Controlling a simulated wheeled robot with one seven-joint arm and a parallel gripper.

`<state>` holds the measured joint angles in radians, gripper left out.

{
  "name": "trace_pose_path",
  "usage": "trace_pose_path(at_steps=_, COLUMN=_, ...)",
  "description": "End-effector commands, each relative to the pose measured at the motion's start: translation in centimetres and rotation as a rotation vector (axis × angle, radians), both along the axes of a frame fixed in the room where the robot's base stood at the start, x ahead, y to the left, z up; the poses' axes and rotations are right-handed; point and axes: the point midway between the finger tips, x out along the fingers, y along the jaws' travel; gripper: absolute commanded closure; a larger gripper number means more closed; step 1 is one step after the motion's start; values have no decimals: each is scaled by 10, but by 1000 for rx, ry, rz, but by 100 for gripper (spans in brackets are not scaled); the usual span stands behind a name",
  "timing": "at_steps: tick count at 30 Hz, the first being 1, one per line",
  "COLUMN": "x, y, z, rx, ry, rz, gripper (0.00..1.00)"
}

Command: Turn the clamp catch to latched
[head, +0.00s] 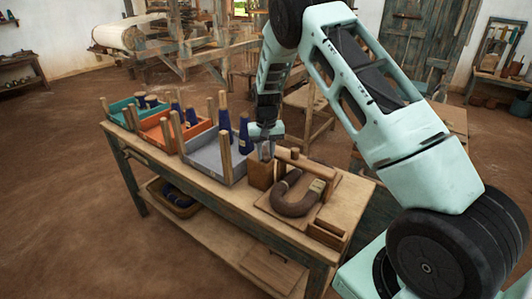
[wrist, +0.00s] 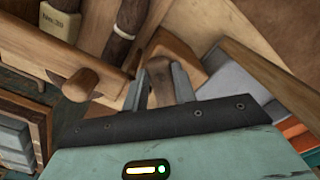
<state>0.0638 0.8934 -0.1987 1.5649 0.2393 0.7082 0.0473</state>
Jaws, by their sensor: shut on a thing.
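My gripper (head: 266,150) points down at the clamp end of the wooden board on the bench. In the wrist view my gripper (wrist: 158,78) has one finger on each side of a small upright wooden piece, the clamp catch (wrist: 160,90), and is shut on it. The catch sits by a wooden block (head: 261,174). A wooden clamp bar (head: 302,161) runs from near the block across a dark brown U-shaped hank (head: 292,205) with a pale paper band. In the head view the gripper hides the catch, so its angle cannot be told there.
Grey (head: 208,160), orange (head: 160,129) and teal (head: 122,109) trays with upright posts and blue cones stand left of the gripper. A small wooden box (head: 327,232) is at the bench's near right. A basket (head: 172,199) sits on the lower shelf.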

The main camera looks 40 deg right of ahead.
Motion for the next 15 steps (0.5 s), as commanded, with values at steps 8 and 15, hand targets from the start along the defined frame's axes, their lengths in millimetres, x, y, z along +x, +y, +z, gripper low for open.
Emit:
trace_pose_path(at_steps=8, x=1, y=0, z=2, rx=-2, ry=-3, rz=-262, gripper=96)
trace_pose_path(at_steps=15, x=1, y=0, z=2, rx=-2, ry=-3, rz=-481, gripper=96)
